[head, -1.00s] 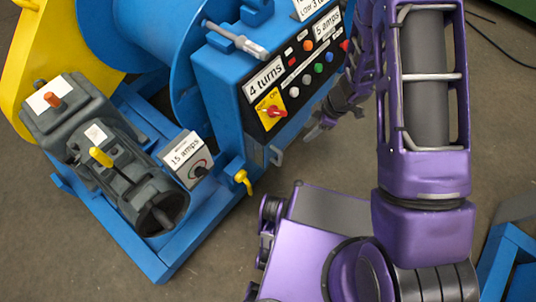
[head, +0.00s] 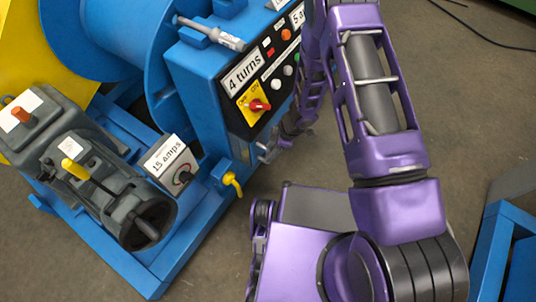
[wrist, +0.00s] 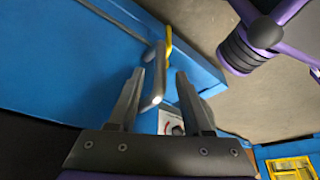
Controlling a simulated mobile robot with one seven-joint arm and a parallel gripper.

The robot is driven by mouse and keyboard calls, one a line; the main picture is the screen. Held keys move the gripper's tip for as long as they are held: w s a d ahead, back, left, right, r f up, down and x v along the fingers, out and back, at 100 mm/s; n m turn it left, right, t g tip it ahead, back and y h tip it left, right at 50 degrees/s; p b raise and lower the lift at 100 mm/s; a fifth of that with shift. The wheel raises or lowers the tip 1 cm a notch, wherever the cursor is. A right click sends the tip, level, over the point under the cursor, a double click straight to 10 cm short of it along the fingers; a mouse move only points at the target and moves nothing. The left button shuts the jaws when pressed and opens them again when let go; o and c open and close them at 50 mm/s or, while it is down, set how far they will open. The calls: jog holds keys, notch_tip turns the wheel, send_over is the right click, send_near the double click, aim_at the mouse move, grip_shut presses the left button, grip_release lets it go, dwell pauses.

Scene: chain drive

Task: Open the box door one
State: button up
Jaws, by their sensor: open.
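The blue box (head: 192,75) stands at the upper middle of the head view, its panel of buttons and "4 turns" label facing right. In the wrist view, a grey bar handle (wrist: 158,75) stands out from the blue box face (wrist: 60,60). My gripper (wrist: 160,73) is open, with one finger on each side of the handle's near end; I cannot tell whether either finger touches it. In the head view my gripper (head: 271,150) is small at the panel's lower edge, and the handle there is hard to make out from it. The door looks shut.
A yellow lever (head: 232,183) sticks out below the box, and in the wrist view it is just beyond the handle (wrist: 169,42). A "15 amps" dial box (head: 170,160) and a grey motor (head: 100,185) stand left. Bare floor (head: 420,110) lies right.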

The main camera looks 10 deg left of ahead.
jog(key=shift+x, duration=1.15)
grip_shut()
dwell(0.6)
